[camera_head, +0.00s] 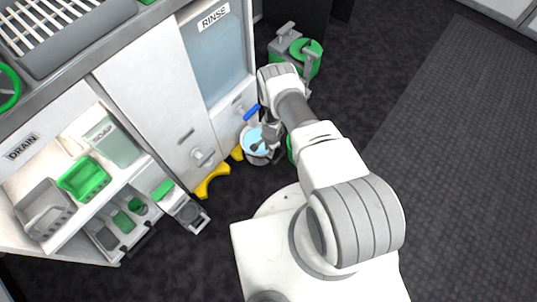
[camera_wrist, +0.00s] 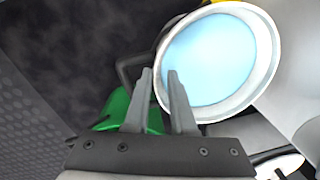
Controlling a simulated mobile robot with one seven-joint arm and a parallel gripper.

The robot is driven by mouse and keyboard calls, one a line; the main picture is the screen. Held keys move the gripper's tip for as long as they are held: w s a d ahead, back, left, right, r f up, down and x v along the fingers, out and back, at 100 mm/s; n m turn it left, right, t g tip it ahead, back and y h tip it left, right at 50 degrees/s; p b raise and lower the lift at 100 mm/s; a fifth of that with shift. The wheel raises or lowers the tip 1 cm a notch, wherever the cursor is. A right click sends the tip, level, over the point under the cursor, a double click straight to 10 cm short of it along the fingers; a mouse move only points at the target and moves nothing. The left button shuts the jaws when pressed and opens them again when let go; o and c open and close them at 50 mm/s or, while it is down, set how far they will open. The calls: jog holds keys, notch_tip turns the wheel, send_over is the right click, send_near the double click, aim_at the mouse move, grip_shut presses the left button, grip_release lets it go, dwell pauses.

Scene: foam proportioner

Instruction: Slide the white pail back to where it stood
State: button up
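The white pail (camera_head: 247,138) stands on the dark floor in front of the cabinet, with light blue inside it. In the wrist view the pail (camera_wrist: 270,84) is large at the upper right, seen into its mouth. My gripper (camera_head: 262,146) is at the pail's right side in the head view. In the wrist view my gripper (camera_wrist: 159,72) has its fingers a narrow gap apart at the pail's left rim. The right fingertip overlaps the pail's mouth; the left one appears outside it. I cannot tell whether they press on the rim.
A yellow floor piece (camera_head: 212,181) lies left of the pail by the cabinet. A blue handle (camera_head: 251,112) is just above the pail. A green and grey unit (camera_head: 297,55) stands behind. Open floor (camera_head: 380,80) lies to the right.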

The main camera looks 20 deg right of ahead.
jog(key=shift+w+f+b, duration=0.15)
jog(key=shift+f+b, duration=0.4)
jog(key=shift+f, duration=1.05)
grip_shut()
